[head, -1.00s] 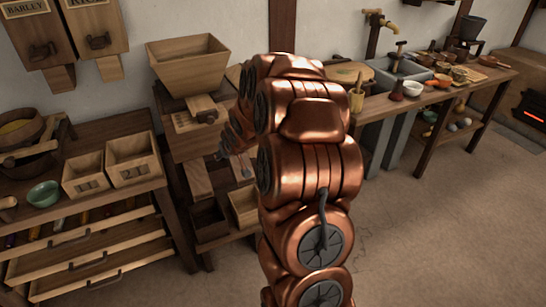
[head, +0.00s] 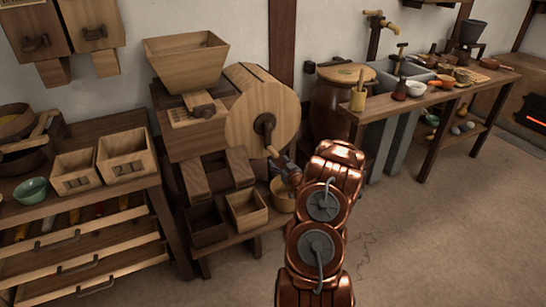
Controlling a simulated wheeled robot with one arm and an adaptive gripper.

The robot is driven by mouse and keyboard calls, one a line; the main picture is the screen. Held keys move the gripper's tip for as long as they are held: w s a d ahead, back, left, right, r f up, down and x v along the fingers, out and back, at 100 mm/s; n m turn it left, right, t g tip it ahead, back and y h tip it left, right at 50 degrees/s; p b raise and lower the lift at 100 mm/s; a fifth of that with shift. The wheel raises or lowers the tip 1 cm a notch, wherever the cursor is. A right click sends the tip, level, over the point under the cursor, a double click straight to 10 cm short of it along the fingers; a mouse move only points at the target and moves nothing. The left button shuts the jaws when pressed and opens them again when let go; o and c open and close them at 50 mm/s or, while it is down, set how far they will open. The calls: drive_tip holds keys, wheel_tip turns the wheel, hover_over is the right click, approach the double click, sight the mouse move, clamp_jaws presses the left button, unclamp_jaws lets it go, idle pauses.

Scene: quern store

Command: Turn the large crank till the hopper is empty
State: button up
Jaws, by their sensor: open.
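The wooden hopper (head: 188,62) is a flared box on top of a winnowing machine; its inside bottom is hidden, so I cannot tell what it holds. The large crank (head: 265,124) is a dark arm on the front of the round wooden drum (head: 250,100), hanging down to a light wooden handle (head: 272,152). My gripper (head: 279,161) is open, just below and right of that handle. I cannot tell whether its fingers touch or surround it.
Two small wooden bins (head: 247,211) stand under the machine's chutes. A drawer bench (head: 90,225) is on the left. A brown lidded barrel (head: 338,105) and a long worktable (head: 440,95) stand to the right. The floor (head: 430,220) at front right is clear.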

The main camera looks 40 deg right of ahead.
sight(277, 157)
drive_tip(key=shift+t, duration=0.5)
drive_tip(key=shift+w+d+f+b, duration=0.4)
drive_tip(key=shift+w+d+b, duration=0.4)
drive_tip(key=shift+w, duration=0.45)
drive_tip(key=shift+w+d+f+b, duration=0.35)
drive_tip(key=shift+w+d+b, duration=0.5)
drive_tip(key=shift+w, duration=0.45)
drive_tip(key=shift+w+d+f+b, duration=0.4)
drive_tip(key=shift+w+d+b, duration=0.25)
drive_tip(key=shift+w+d, duration=0.45)
drive_tip(key=shift+w+a, duration=0.15)
drive_tip(key=shift+w, duration=0.1)
clamp_jaws()
